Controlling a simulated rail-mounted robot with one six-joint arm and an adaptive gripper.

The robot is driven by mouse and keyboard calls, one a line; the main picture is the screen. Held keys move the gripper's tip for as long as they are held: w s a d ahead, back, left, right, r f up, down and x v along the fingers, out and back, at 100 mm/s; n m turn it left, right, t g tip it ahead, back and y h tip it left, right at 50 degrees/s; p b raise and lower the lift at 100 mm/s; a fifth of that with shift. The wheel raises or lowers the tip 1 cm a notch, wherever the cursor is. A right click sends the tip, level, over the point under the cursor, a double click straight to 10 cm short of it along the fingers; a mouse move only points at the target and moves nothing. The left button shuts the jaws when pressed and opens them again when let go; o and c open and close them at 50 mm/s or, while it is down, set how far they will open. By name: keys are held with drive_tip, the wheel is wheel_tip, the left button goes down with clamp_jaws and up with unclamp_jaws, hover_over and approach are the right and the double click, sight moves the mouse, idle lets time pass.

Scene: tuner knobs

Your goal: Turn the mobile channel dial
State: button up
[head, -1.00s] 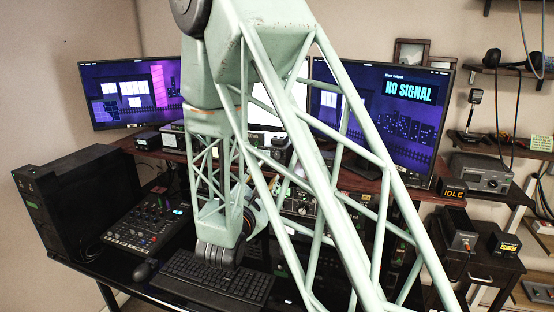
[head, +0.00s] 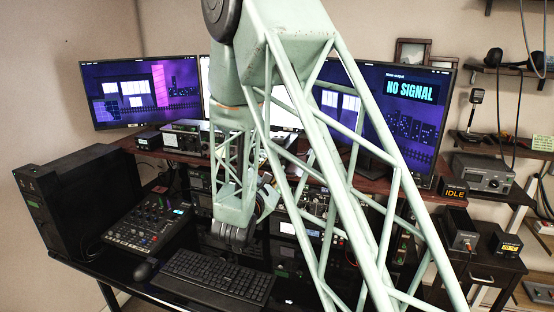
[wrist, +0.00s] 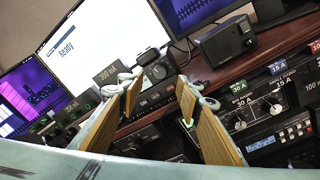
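My gripper (wrist: 160,84) is open and empty in the wrist view, its two long tan-padded fingers spread wide. Beyond the gap between the fingertips, a black unit with a round dark knob (wrist: 158,71) stands below the bright monitor. I cannot tell whether this knob is the mobile channel dial. A panel with several round knobs (wrist: 240,125) and labels reading 30 A and 15 A lies to the right of the right finger. Neither finger visibly holds a knob. In the head view my arm hides most of the gripper and the equipment behind it.
A small black speaker-like box (wrist: 228,40) stands on the wooden shelf. In the head view a keyboard (head: 212,280), a mixer (head: 148,222) and a black computer tower (head: 80,205) occupy the desk. A monitor reading NO SIGNAL (head: 410,91) stands behind my arm.

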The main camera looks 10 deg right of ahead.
drive_tip(key=x, duration=0.7)
drive_tip(key=shift+w, duration=0.1)
drive_tip(key=shift+c, duration=0.7)
drive_tip(key=c, duration=0.7)
